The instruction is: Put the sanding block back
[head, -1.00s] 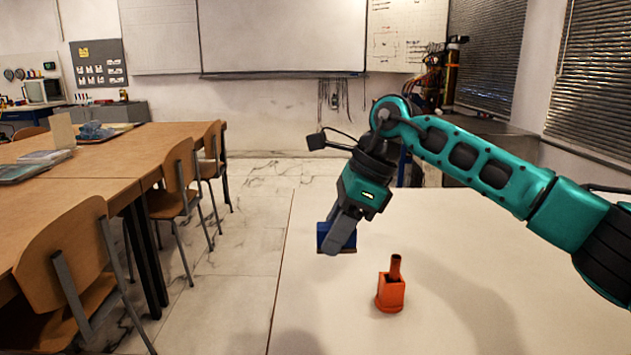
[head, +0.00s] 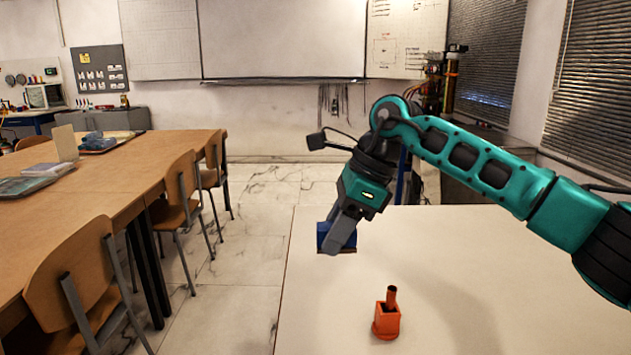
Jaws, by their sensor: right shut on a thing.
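The sanding block (head: 324,236), as I take it, is a blue block with a thin brown underside. My right gripper (head: 342,238) is shut on it, and its grey fingers hide part of the block. The block appears held above the far left part of the pale table (head: 480,285); its exact height cannot be told. My left gripper is not in view.
Wooden chairs (head: 75,270) and a long wooden table (head: 95,185) stand to the left.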

